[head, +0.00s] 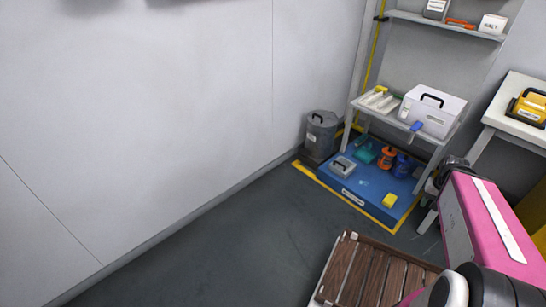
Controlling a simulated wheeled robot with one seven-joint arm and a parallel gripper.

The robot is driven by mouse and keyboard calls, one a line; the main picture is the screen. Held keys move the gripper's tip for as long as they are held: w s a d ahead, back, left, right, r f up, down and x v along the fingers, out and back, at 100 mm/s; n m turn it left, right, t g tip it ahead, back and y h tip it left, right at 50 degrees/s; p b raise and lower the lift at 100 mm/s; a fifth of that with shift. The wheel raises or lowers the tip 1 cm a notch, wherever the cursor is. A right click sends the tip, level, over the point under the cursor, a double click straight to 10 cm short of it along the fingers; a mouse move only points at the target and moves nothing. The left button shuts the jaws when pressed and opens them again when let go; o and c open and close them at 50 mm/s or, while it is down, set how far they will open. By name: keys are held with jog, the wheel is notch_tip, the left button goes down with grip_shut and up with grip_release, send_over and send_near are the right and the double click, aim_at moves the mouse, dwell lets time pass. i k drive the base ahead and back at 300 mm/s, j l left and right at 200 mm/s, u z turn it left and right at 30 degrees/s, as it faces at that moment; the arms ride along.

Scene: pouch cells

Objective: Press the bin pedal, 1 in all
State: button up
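A grey bin (321,137) with a dark handle on its lid stands against the wall, left of the shelf unit, in the head view. Its lid looks shut. A dark base shows at its foot, but the pedal is too small to make out. My pink arm crosses the lower right of the view, well apart from the bin. My gripper cannot be seen in this view.
Beside the bin, a blue platform (364,205) edged by yellow floor tape holds several containers. A shelf unit (368,117) with a white box (432,112) stands over it. A slatted wooden surface (345,284) is at the bottom. Dark floor (240,235) before the bin is clear.

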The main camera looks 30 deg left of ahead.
aim_at(305, 152)
jog(key=u, duration=1.15)
